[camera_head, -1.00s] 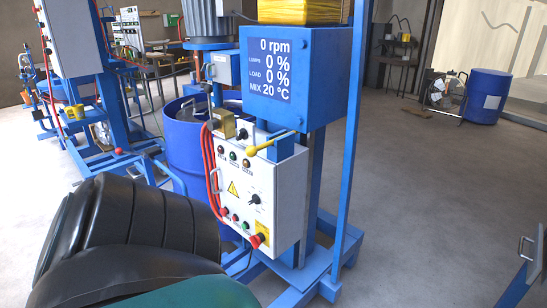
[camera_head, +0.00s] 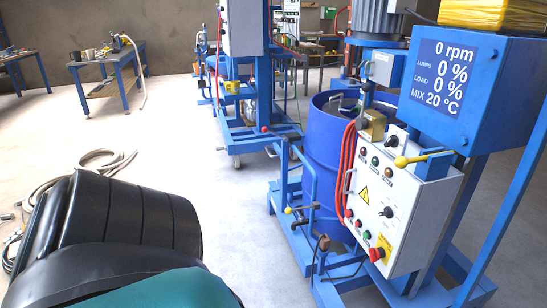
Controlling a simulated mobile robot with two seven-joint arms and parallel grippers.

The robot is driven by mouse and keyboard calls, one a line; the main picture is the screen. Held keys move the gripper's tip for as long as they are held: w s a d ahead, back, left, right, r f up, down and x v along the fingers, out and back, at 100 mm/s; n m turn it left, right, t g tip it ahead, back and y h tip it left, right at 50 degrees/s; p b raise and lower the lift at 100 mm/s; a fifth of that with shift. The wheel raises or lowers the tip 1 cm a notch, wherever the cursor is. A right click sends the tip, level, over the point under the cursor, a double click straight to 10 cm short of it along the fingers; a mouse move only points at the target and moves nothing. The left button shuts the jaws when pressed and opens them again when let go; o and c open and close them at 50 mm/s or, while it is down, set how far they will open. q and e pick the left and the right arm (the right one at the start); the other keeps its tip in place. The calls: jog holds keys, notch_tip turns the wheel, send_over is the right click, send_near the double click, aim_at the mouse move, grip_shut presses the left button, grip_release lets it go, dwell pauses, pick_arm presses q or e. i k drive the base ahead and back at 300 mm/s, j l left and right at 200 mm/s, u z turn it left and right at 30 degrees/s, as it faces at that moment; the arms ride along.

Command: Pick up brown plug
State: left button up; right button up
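I cannot make out a brown plug for certain. A small dark brownish piece (camera_head: 323,243) sits at the end of a dark cable, low in front of the blue mixer stand; it is too small to identify. The mixer's white control box (camera_head: 385,205) has buttons, a yellow warning sign and a red knob. A blue drum (camera_head: 325,150) stands behind it under the mixer. Neither of my grippers is in view. A black ribbed part and a teal part of my own body fill the lower left.
A grey hose (camera_head: 95,165) lies coiled on the floor at left, partly hidden by my body. A blue workbench (camera_head: 105,75) stands at the back left. A second blue machine (camera_head: 245,110) is behind the drum. The floor between bench and machines is clear.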

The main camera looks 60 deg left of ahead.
aim_at(325, 243)
jog(key=u, duration=1.45)
jog(key=i+j+z, duration=0.2)
jog(key=z, duration=0.25)
jog(key=i+j+z, duration=0.2)
jog(key=z, duration=0.25)
jog(key=i+j+z, duration=0.1)
jog(key=j, duration=0.2)
jog(key=i+j+z, duration=0.1)
jog(key=j, duration=0.2)
jog(key=i+j+z, duration=0.15)
jog(key=j, duration=0.15)
jog(key=i+j, duration=0.15)
jog(key=j, duration=0.25)
jog(key=i+j, duration=0.1)
jog(key=j, duration=0.35)
jog(key=i+j, duration=0.15)
jog(key=j, duration=0.25)
jog(key=i+j+z, duration=0.1)
jog(key=j, duration=0.3)
jog(key=i+j, duration=0.15)
jog(key=j, duration=0.25)
